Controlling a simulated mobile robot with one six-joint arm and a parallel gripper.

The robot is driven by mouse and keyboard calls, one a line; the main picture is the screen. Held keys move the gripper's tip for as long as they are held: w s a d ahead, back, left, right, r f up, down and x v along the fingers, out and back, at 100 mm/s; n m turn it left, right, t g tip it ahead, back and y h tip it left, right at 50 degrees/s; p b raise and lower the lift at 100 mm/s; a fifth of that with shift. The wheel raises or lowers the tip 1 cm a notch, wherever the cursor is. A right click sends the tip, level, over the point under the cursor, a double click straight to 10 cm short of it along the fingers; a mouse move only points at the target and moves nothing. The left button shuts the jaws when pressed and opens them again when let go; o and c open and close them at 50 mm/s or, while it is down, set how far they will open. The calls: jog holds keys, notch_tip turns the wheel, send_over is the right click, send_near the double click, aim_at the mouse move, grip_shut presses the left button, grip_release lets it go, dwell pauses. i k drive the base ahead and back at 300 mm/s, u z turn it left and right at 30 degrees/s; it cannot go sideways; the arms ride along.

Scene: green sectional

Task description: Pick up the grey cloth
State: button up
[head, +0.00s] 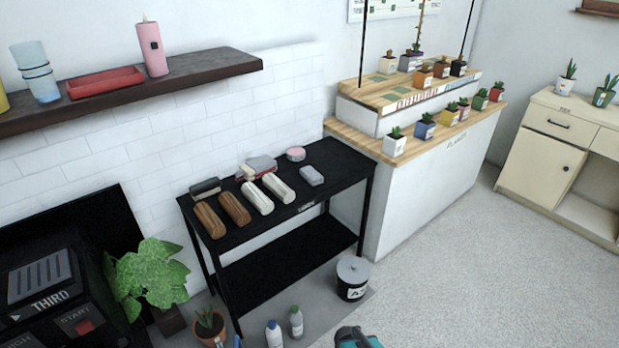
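A small grey block-shaped item (312,176), which may be the folded grey cloth, lies on the right part of the black table's top. A greyish, partly red item (260,166) lies farther back, behind the rolls; I cannot tell whether it is cloth. Two brown rolls (222,214) and two cream rolls (267,193) lie on the table (335,160) to the left of the grey item. A round pink item (296,153) is behind it. My gripper is not seen in this view.
A white counter (430,190) with small potted plants adjoins the table's right side. A lidded bin (353,277), bottles (296,321) and a leafy plant (148,275) stand on the floor. A partly cut-off teal and dark object (357,338) shows below. Open floor (480,280) lies right.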

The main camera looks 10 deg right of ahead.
aim_at(311, 176)
jog(key=z, duration=0.05)
jog(key=i, duration=1)
jog(key=u, duration=0.05)
